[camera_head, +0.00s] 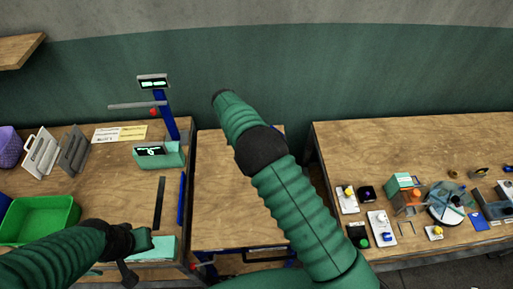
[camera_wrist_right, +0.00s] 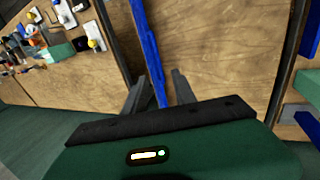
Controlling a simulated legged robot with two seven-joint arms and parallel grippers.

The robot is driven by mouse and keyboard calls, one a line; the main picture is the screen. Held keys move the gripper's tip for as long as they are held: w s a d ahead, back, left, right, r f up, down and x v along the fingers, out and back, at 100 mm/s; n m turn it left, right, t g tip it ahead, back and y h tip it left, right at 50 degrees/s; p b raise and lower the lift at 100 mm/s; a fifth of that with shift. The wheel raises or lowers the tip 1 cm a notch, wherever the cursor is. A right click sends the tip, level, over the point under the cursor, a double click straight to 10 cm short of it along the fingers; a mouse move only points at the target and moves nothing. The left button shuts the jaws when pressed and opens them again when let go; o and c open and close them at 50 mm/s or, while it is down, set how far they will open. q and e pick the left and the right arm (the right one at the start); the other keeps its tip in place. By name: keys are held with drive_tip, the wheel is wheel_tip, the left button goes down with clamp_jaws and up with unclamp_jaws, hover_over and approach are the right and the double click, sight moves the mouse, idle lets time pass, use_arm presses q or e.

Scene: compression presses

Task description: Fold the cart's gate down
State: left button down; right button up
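The cart (camera_head: 215,190) has a wooden top and stands between two benches in the head view; blue frame parts and a dark handle (camera_head: 262,252) show at its near end. I cannot clearly make out its gate. In the right wrist view a long blue bar (camera_wrist_right: 145,45), apparently on the cart's edge, runs beside a wooden panel (camera_wrist_right: 210,40). My right gripper (camera_wrist_right: 158,90) is open, with its two fingers apart on either side of the bar; contact cannot be told. My right arm covers part of the cart. My left gripper (camera_head: 140,245) is low over the left bench, its fingers unclear.
The left bench holds a green bin (camera_head: 40,218), a scale-like device (camera_head: 160,152), a blue post with a display (camera_head: 153,82) and signs. The right bench (camera_head: 335,140) carries several small switches and parts on its near side. A wall stands behind.

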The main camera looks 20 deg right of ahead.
drive_tip(key=shift+v, duration=0.85)
drive_tip(key=shift+p, duration=0.3)
drive_tip(key=shift+a+f, duration=0.1)
drive_tip(key=b+v, duration=0.1)
drive_tip(key=v, duration=1.6)
drive_tip(key=shift+w, duration=0.2)
drive_tip(key=shift+f, duration=0.1)
